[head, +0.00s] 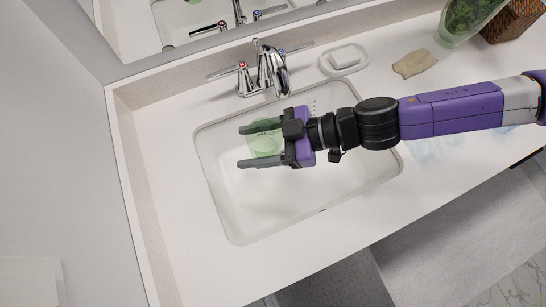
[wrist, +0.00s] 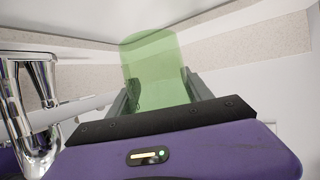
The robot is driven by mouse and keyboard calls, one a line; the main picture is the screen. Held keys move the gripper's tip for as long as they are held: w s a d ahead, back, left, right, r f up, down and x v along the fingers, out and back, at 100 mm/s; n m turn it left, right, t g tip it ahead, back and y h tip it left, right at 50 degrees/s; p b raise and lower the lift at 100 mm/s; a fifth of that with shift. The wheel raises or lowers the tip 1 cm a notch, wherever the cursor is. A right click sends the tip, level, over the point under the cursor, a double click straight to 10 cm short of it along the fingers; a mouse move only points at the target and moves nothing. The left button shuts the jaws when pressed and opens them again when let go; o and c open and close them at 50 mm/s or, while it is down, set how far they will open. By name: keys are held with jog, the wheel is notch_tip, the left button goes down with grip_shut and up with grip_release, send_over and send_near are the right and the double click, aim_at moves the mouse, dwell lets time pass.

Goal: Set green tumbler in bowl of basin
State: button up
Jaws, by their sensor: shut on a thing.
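The green tumbler (head: 264,143) is see-through and sits between the two fingers of my gripper (head: 259,147), over the basin in the head view. My gripper is shut on it. In the wrist view the tumbler (wrist: 152,70) stands out beyond my gripper (wrist: 158,92), with a finger on each side. The basin (head: 228,205) is a white rectangular bowl set in the counter. I cannot tell how high the tumbler is above the basin floor, or whether it touches it.
A chrome faucet (head: 268,70) stands behind the basin and shows close on the left in the wrist view (wrist: 32,100). A soap dish (head: 344,59), a tan cloth-like piece (head: 414,63) and a plant vase (head: 464,20) are on the counter (head: 165,150). The basin's front left is clear.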

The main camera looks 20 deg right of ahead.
jog(key=shift+a+f+b, duration=0.2)
jog(key=shift+f+b, duration=0.05)
jog(key=shift+f, duration=4.8)
jog(key=shift+a+f+b, duration=0.15)
jog(key=shift+f+b, duration=0.05)
jog(key=shift+f, duration=4.8)
jog(key=o, duration=1.4)
jog(key=shift+c, duration=0.2)
jog(key=shift+r, duration=0.1)
jog(key=shift+d, duration=0.3)
jog(key=b+v, duration=0.1)
jog(key=v, duration=1)
jog(key=shift+d+r, duration=0.1)
jog(key=shift+r, duration=0.15)
